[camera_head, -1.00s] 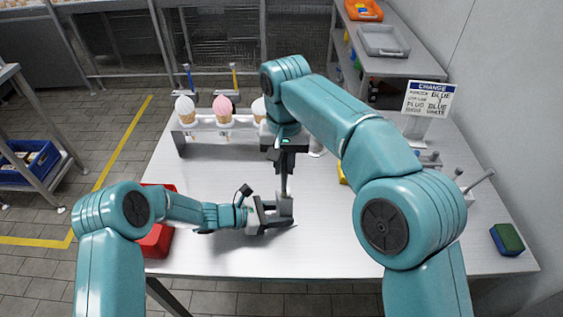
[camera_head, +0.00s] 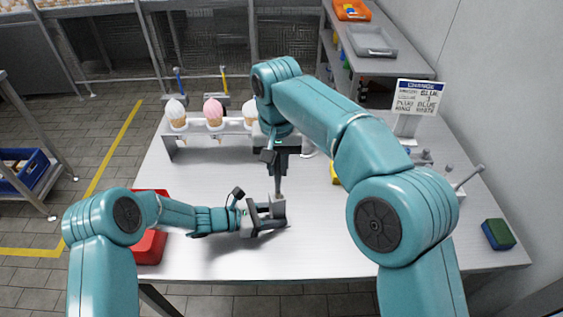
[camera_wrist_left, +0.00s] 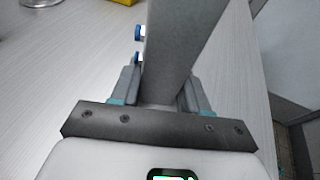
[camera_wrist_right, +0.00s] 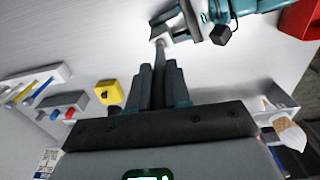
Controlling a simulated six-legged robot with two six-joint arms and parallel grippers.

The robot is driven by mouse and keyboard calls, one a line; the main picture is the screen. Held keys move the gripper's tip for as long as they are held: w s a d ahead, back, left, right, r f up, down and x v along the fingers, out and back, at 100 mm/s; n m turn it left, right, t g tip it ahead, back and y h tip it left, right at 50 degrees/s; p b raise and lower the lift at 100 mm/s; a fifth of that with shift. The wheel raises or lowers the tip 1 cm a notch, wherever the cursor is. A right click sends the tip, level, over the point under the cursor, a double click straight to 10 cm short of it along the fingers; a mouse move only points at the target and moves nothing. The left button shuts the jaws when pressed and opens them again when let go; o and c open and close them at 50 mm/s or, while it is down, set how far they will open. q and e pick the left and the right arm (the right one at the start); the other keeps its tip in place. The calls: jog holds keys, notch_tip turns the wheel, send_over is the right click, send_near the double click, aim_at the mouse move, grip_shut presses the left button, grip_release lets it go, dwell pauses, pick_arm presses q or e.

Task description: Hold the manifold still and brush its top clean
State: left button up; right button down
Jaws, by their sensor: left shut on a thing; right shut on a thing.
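The manifold (camera_head: 278,207) is a grey block on the white table. My left gripper (camera_head: 262,222) is shut on it from the left; in the left wrist view the grey block (camera_wrist_left: 185,40) fills the space between the fingers, with blue-ended fittings at its side. My right gripper (camera_head: 280,160) points down above the manifold, shut on the dark handle of the brush (camera_head: 279,183). In the right wrist view the brush (camera_wrist_right: 160,62) runs from the fingers to a pale end at the manifold (camera_wrist_right: 161,30). I cannot tell whether its bristles touch the top.
A rack (camera_head: 190,130) with ice-cream cones stands at the back left, partly behind my right arm. A red bin (camera_head: 150,247) is at the left edge. A sign (camera_head: 417,97), a lever device (camera_head: 467,180) and a blue-green block (camera_head: 498,234) are to the right. The front middle is clear.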

jog(key=shift+s+a, duration=0.2)
jog(key=shift+a, duration=0.35)
jog(key=shift+d, duration=0.1)
jog(key=shift+w+d, duration=0.2)
jog(key=shift+d, duration=0.3)
jog(key=shift+w+d, duration=0.15)
jog(key=shift+d, duration=0.35)
jog(key=shift+a, duration=0.1)
jog(key=shift+w+a+f, duration=0.1)
jog(key=shift+w+a, duration=0.1)
jog(key=shift+a, duration=0.45)
jog(key=shift+w+a, duration=0.2)
jog(key=shift+a, duration=0.4)
jog(key=shift+d, duration=0.2)
jog(key=shift+w+d, duration=0.35)
jog(key=shift+d, duration=0.55)
